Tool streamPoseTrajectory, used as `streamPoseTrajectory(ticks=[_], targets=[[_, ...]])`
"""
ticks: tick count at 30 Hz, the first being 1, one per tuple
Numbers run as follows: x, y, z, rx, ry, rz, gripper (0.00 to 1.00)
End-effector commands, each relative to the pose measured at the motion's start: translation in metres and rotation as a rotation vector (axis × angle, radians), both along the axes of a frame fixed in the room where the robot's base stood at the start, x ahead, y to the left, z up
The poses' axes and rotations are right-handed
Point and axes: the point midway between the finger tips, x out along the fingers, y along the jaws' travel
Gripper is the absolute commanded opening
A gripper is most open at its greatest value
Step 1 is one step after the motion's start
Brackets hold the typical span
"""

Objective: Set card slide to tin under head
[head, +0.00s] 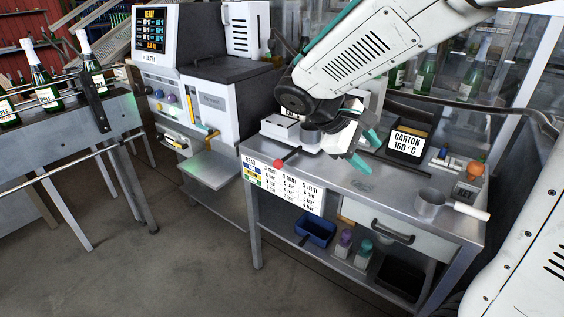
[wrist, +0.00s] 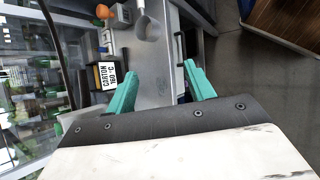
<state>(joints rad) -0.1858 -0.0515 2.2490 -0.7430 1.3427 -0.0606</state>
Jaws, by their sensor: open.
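A white printed card (head: 284,186) with rows and columns of figures hangs on the front of the steel bench at its left end. Coloured patches mark its left column. A red round knob (head: 279,163) sits at the card's top edge, towards the left. My gripper (head: 365,150), with teal fingers, is open and empty above the bench, right of the knob and the tin. In the wrist view, bare steel shows between the fingertips (wrist: 161,74).
A dark box labelled CARTON 160 °C (head: 407,143) stands at the bench's back. A machine with a lit screen (head: 155,31) stands left. The bench's middle is mostly clear.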

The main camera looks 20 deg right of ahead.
Motion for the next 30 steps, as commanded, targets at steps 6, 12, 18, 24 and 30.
streamPoseTrajectory(ticks=[6, 12, 18, 24, 30], targets=[[0.099, 0.017, -0.038, -0.292, 0.160, 0.269, 0.53], [0.184, 0.057, -0.093, -0.553, 0.270, 0.535, 0.53], [0.244, 0.110, -0.161, -0.773, 0.340, 0.787, 0.53], [0.269, 0.144, -0.203, -0.889, 0.363, 0.926, 0.53], [0.279, 0.144, -0.213, -0.915, 0.366, 0.956, 0.53]])
